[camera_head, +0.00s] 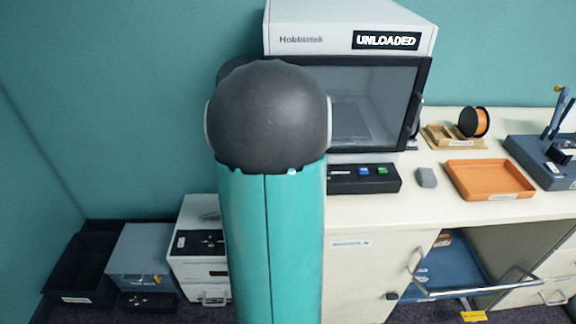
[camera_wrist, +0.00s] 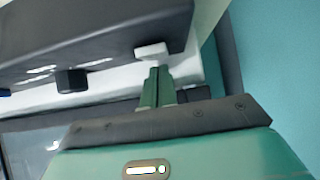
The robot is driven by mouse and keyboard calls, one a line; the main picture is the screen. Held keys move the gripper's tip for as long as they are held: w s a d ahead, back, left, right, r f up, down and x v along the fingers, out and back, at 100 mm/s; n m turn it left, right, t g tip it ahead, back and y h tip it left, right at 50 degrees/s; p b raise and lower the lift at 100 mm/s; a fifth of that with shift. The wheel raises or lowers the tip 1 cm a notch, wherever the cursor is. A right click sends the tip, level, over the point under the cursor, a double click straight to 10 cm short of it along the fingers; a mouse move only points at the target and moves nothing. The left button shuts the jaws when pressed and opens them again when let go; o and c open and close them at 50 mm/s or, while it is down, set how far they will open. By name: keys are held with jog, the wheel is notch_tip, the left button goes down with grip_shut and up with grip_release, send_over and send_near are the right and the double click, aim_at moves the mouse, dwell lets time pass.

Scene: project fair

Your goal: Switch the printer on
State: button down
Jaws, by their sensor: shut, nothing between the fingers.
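The printer (camera_head: 295,40) stands on the bench, a white box with a dark-framed glass door that is closed; its display (camera_head: 387,40) reads "UNLOADED". Its dark control panel (camera_head: 345,179) shows a blue button (camera_head: 363,172) and a green button (camera_head: 382,171); my arm hides the panel's left part. In the wrist view the dark panel (camera_wrist: 110,38) carries a black knob (camera_wrist: 71,81) and a small white block (camera_wrist: 151,51), possibly a switch. My gripper (camera_wrist: 158,72) is shut and empty, its fingertips at the white block; contact is unclear. The head view hides my gripper behind the arm.
Right of the panel are a grey block (camera_head: 427,177), an orange tray (camera_head: 489,193), a wooden holder (camera_head: 441,140) and an orange spool (camera_head: 474,122). A blue-grey tool stand (camera_head: 541,163) is at far right. Boxes and drawers (camera_head: 200,268) stand low at left.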

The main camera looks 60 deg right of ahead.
jog(key=v, duration=1.3)
jog(key=shift+a+r, duration=0.25)
jog(key=shift+s, duration=0.1)
jog(key=w+a+r+n+t+y, duration=0.1)
jog(key=w+a+r+n+y, duration=0.15)
jog(key=w+a, duration=0.5)
jog(key=w+a+r+n+t+y, duration=0.1)
jog(key=w+a+n+y, duration=0.3)
jog(key=a, duration=0.6)
jog(key=s+a+r+n+y, duration=0.1)
jog(key=a+n, duration=0.2)
jog(key=a, duration=0.8)
jog(key=s+a+r+n+g+y, duration=0.1)
jog(key=a+n+y, duration=0.1)
jog(key=a, duration=1)
jog(key=shift+s+a+n, duration=0.25)
jog(key=shift+n, duration=0.3)
jog(key=shift+d+r, duration=0.1)
jog(key=shift+d, duration=0.05)
